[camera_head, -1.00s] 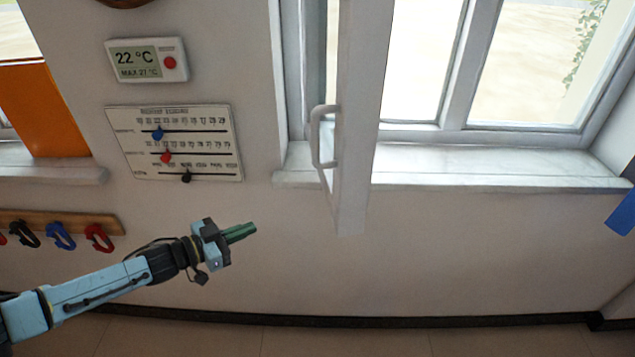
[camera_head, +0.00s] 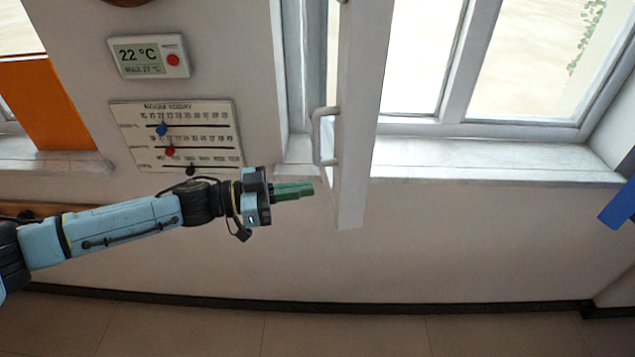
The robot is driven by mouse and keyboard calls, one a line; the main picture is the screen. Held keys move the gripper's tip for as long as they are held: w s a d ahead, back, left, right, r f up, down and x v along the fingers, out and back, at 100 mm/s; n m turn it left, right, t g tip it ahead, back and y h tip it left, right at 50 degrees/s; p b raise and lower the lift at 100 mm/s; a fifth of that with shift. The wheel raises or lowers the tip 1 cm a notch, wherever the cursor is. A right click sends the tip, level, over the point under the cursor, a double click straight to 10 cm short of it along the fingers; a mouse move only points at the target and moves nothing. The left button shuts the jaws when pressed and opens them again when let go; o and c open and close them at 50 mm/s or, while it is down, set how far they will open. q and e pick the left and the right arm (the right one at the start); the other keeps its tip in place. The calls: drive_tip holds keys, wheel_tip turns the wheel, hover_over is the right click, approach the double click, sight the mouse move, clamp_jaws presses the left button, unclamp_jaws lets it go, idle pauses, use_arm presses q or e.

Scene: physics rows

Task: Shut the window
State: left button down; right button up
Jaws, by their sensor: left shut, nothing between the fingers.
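The window sash (camera_head: 361,120) is a white frame standing open, swung out from the wall into the room and seen nearly edge-on. Its white handle (camera_head: 318,135) is a bar on the left face of the sash. My left gripper (camera_head: 309,188) is shut and empty, its green fingers pointing right. In the picture the fingertips are just below and left of the handle's lower end, apart from the sash's lower part. How far apart they are in depth I cannot tell. My right gripper is not in view.
The fixed window (camera_head: 520,60) and its sill (camera_head: 480,160) are behind the sash. A thermostat (camera_head: 150,57) and a slider board (camera_head: 178,125) are on the wall at left. An orange panel (camera_head: 42,105) hangs farther left. A blue piece (camera_head: 617,208) shows at the right edge.

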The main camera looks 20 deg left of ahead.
sight(334, 186)
use_arm(q)
drive_tip(key=shift+x, duration=1.85)
